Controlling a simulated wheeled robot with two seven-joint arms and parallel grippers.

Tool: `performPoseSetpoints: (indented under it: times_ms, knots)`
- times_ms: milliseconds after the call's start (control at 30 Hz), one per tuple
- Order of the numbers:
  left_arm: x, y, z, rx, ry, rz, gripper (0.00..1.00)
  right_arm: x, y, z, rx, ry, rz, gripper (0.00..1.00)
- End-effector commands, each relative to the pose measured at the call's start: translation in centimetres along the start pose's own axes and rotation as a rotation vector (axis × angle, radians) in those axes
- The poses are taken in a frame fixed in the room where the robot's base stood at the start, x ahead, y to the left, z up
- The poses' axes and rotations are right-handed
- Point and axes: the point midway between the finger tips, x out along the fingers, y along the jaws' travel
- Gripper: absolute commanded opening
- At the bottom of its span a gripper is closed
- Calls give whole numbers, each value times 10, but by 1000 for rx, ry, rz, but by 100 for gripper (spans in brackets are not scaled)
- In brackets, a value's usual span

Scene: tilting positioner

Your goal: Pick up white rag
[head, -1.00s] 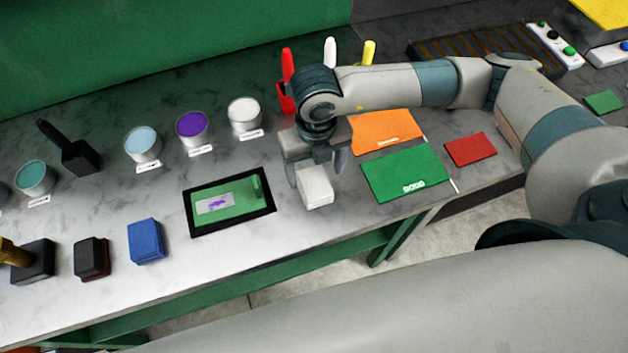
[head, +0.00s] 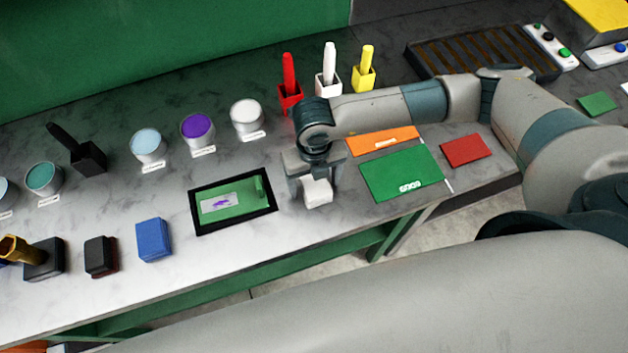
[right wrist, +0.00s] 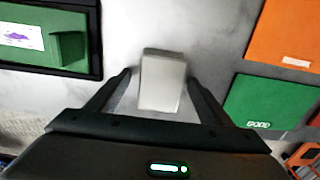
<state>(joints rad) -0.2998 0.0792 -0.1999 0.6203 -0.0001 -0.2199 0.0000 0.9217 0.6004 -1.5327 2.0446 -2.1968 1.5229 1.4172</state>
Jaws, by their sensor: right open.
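The white rag (head: 318,192) is a small folded block on the grey bench top, between the framed screen and the green mat. It also shows in the right wrist view (right wrist: 162,82), lying between the two fingers. My right gripper (head: 314,188) is open and low over the rag, with a finger on either side. In the right wrist view the open gripper (right wrist: 160,82) shows a gap between each finger and the rag. My left gripper is not in view.
The framed screen (head: 202,226) lies left of the rag. The green mat (head: 395,177), orange mat (head: 375,139) and red mat (head: 468,151) lie to the right. A blue rag (head: 154,240) lies further left. Several paint cans and brush holders stand behind.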

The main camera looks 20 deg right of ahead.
Motion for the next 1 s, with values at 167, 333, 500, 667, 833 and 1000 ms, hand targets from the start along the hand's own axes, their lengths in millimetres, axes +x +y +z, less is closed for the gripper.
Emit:
performPoseSetpoints:
  times_ms: [167,333,500,667,833,1000]
  knots:
    - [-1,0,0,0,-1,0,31,4,0,0,-1,-1,1,73]
    - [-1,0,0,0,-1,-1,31,3,0,0,-1,-1,1,73]
    - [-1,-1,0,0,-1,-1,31,3,0,0,-1,-1,1,73]
    - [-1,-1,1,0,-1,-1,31,3,0,0,-1,-1,1,40]
    - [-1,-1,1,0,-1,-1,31,3,0,0,-1,-1,1,28]
    - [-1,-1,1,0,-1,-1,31,3,0,0,-1,-1,1,28]
